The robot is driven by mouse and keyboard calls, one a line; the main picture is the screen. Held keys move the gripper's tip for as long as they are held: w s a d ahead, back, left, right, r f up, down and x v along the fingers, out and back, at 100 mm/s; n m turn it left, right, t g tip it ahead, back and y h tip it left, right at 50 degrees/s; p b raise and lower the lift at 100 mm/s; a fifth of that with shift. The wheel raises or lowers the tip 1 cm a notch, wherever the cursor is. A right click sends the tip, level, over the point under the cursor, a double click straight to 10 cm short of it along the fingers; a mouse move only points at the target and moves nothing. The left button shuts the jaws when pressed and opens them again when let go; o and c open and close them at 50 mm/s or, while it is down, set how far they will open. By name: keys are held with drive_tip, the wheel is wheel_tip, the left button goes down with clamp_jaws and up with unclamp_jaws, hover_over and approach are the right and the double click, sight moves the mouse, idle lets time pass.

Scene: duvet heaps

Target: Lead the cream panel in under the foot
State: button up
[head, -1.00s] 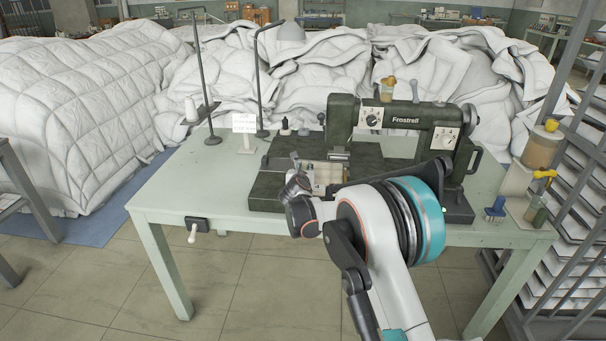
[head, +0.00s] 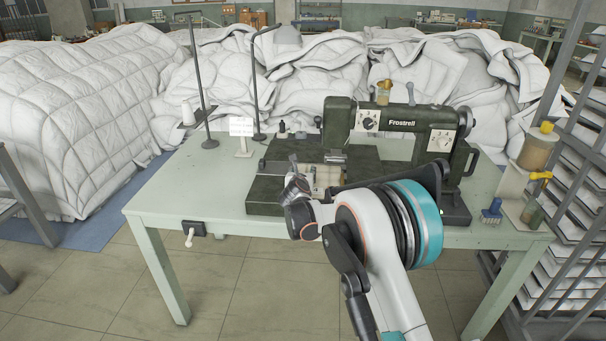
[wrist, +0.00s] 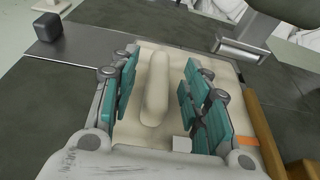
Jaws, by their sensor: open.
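The cream panel (wrist: 165,57) lies flat on the dark machine bed in the wrist view, with a raised cream ridge (wrist: 156,92) along it. It shows small in the head view (head: 327,177), partly hidden by my arm. My gripper (wrist: 160,82) is open, its teal pads on either side of the ridge with gaps to it. In the head view my gripper (head: 301,187) is low over the front of the bed. A metal foot (wrist: 242,48) is beyond the panel's far right edge; whether they overlap is unclear.
The dark green sewing machine (head: 390,118) stands on a pale green table (head: 190,180). A dark block (wrist: 48,28) is at the wrist view's upper left. A wooden strip (wrist: 267,135) runs right of the panel. White duvet heaps (head: 80,110) fill the back; a rack (head: 570,210) stands right.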

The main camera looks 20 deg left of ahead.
drive_tip(key=v, duration=1.2)
drive_tip(key=shift+d, duration=0.1)
